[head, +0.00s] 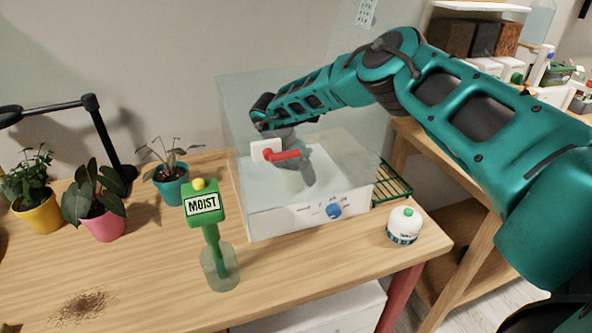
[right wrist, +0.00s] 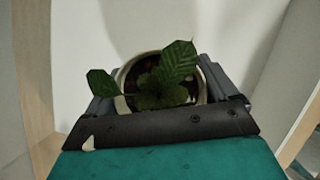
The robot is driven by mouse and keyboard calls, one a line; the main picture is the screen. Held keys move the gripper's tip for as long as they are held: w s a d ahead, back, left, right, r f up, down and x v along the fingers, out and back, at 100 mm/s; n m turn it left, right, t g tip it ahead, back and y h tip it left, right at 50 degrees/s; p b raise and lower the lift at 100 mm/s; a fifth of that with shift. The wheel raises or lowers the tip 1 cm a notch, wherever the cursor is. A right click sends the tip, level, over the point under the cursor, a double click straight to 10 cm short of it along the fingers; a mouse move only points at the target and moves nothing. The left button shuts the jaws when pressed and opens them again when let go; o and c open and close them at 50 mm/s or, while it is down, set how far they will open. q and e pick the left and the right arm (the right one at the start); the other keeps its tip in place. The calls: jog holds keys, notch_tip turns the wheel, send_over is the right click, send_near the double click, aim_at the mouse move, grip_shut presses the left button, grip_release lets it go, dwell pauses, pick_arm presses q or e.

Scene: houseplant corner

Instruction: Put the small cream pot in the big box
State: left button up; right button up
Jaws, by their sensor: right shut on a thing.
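The small cream pot (right wrist: 121,103) shows in the right wrist view with a leafy green plant (right wrist: 160,85) in it, between the two grey fingers of my right gripper (right wrist: 163,92). The gripper is shut on it. The box has clear walls, a white base with a blue knob (head: 333,211), and a red handle (head: 282,155) in front of the gripper. I cannot tell whether the pot touches the floor. My left gripper is not in view.
A green "MOIST" meter (head: 203,203) stands in a glass in front of the box. Plants in yellow (head: 38,213), pink (head: 104,226) and teal (head: 172,189) pots stand left. The front table is mostly clear.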

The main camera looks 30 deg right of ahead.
jog(key=shift+f, duration=0.25)
jog(key=o, duration=1)
jog(key=shift+f, duration=0.1)
jog(key=shift+c, duration=0.2)
jog(key=v, duration=1.2)
